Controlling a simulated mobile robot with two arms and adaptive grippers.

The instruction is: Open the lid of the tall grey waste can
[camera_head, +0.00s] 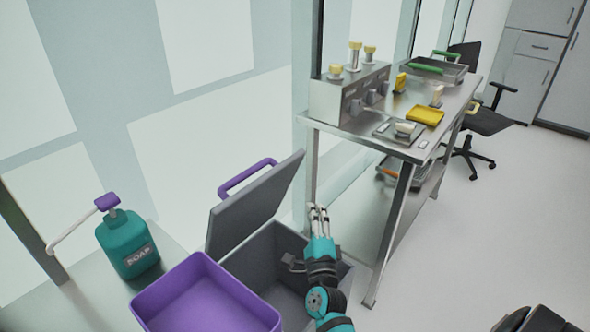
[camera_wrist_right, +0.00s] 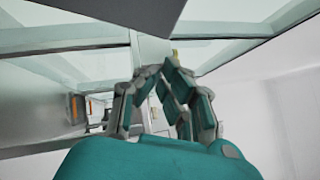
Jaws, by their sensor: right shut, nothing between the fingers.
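The tall grey waste can (camera_head: 272,246) stands in the lower middle of the head view. Its grey lid (camera_head: 250,208) is tilted up, leaning back to the left, with a purple handle (camera_head: 247,172) on its far edge. The can's mouth shows open and dark inside. My right gripper (camera_head: 318,210) is over the right side of the can, fingers pointing away, apart from the lid. In the right wrist view its fingers (camera_wrist_right: 164,80) come together at the tips with nothing between them. My left gripper is not in view.
A purple bin (camera_head: 205,296) stands in front of the can, partly hiding it. A teal soap bottle (camera_head: 128,246) is at left on a counter. A metal table (camera_head: 385,140) with an instrument box and trays stands behind right.

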